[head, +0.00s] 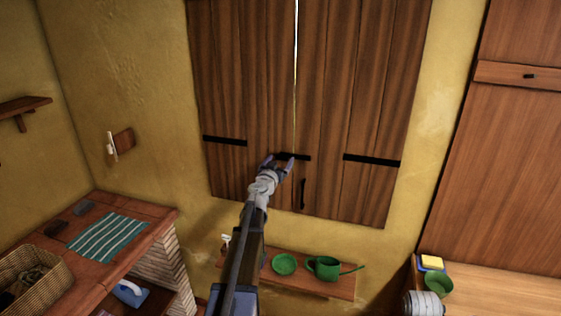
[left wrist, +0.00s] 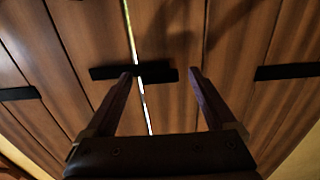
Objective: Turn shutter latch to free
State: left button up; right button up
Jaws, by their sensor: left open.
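The wooden shutters (head: 345,100) hang closed on the yellow wall, with a thin bright gap between the two leaves. The dark latch bar (head: 302,157) lies level across the gap, and it also shows in the left wrist view (left wrist: 158,75). My left gripper (head: 277,160) is open in front of the shutters at the latch. In the left wrist view its left finger overlaps the bar, and its right finger is beyond the bar's right end. I cannot tell whether either finger touches it. A black pull handle (head: 303,193) is below the latch on the right leaf. My right gripper is not in view.
Black hinge straps (head: 371,160) cross the outer sides of the leaves. A shelf (head: 335,286) below holds a green watering can (head: 323,267) and a green dish (head: 285,264). A brick counter (head: 160,215) with a striped cloth (head: 107,237) and a basket (head: 47,268) stands left.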

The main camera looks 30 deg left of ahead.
pick_arm(q)
jog(key=shift+w+a, duration=0.1)
jog(key=shift+w, duration=0.2)
jog(key=shift+c, duration=0.3)
grip_shut()
dwell(0.5)
